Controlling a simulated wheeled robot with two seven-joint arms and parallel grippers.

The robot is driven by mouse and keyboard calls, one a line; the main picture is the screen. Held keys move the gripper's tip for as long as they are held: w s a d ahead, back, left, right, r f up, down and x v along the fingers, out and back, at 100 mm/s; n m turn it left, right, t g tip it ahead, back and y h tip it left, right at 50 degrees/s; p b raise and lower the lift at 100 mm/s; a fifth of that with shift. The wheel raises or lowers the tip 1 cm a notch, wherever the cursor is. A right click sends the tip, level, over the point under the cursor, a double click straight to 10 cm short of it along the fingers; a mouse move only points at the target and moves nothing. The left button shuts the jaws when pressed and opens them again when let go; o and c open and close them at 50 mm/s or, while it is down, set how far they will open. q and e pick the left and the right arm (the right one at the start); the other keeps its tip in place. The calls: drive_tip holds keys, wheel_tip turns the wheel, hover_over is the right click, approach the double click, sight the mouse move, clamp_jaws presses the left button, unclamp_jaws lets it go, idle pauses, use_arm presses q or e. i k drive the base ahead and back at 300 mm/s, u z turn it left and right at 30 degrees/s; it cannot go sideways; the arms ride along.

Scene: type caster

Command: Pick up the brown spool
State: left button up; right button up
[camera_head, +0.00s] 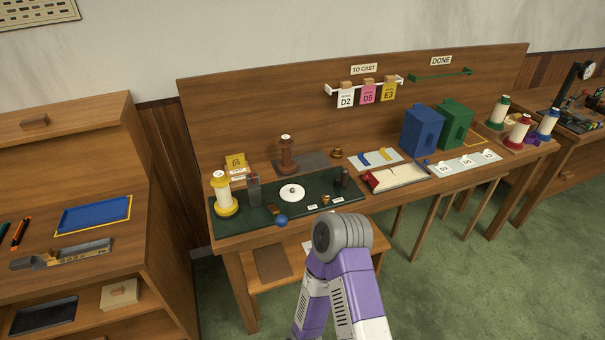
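No gripper fingers show in this view, so neither gripper can be seen near the spool.
A yellow-based spool (223,196) stands front left of the brown one on a dark green mat (247,227). A blue ball (281,221) lies near the front edge. Blue (422,131) and green boxes (455,124) stand at right. A cabinet (75,180) is at left.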

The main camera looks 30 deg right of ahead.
sight(285, 166)
drive_tip(key=k, duration=0.2)
drive_tip(key=z, duration=1.1)
